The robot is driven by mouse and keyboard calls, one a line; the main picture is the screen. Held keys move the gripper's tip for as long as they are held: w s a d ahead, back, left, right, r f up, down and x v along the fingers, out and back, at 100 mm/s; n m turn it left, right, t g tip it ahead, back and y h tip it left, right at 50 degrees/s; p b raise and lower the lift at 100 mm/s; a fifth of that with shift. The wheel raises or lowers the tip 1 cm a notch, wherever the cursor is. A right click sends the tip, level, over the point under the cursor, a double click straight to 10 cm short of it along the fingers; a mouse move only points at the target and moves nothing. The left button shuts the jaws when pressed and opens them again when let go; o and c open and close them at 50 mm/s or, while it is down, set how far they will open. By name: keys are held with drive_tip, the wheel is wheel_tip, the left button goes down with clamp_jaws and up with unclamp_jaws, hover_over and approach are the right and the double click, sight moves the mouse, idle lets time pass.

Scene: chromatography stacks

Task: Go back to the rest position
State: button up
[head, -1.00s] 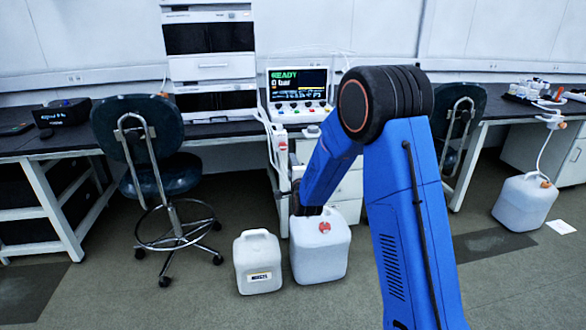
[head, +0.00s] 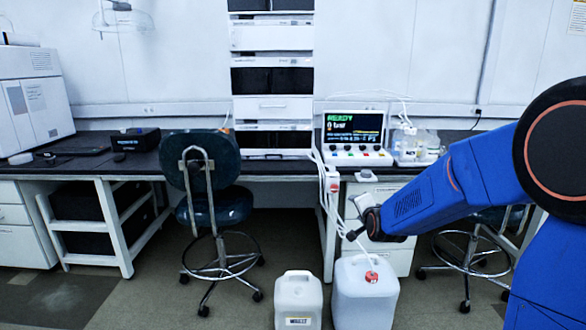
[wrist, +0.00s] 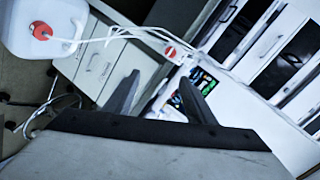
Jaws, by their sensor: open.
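My gripper (head: 362,226) is at the end of my blue arm, which reaches in from the right in the head view. It is open and points left, in front of the bench drawers and above the large white jug (head: 362,305). In the wrist view my gripper (wrist: 158,90) has its two dark fingers spread, with nothing between them. The jug's red cap (head: 371,277) has a thin white tube running up from it. The jug also shows tilted at the upper left of the wrist view (wrist: 25,15), apart from the fingers.
A smaller white jug (head: 298,302) with a label stands left of the large one. A stool (head: 208,205) stands further left. The bench (head: 275,169) holds a stack of instruments (head: 271,105) and a lit READY screen (head: 352,127). Open floor lies at the lower left.

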drive_tip(key=s+d+n+g, duration=0.2)
drive_tip(key=s+n+g, duration=0.1)
drive_tip(key=s, duration=1.3)
drive_tip(key=s+d+n+g, duration=0.2)
drive_tip(key=s+n, duration=0.3)
drive_tip(key=s, duration=1.1)
drive_tip(key=s+d+n+g, duration=0.2)
drive_tip(key=s+n+g, duration=0.2)
drive_tip(key=s, duration=1.2)
drive_tip(key=shift+s+d+f+n+h, duration=0.3)
drive_tip(key=shift+f+h, duration=0.05)
drive_tip(key=shift+h, duration=0.05)
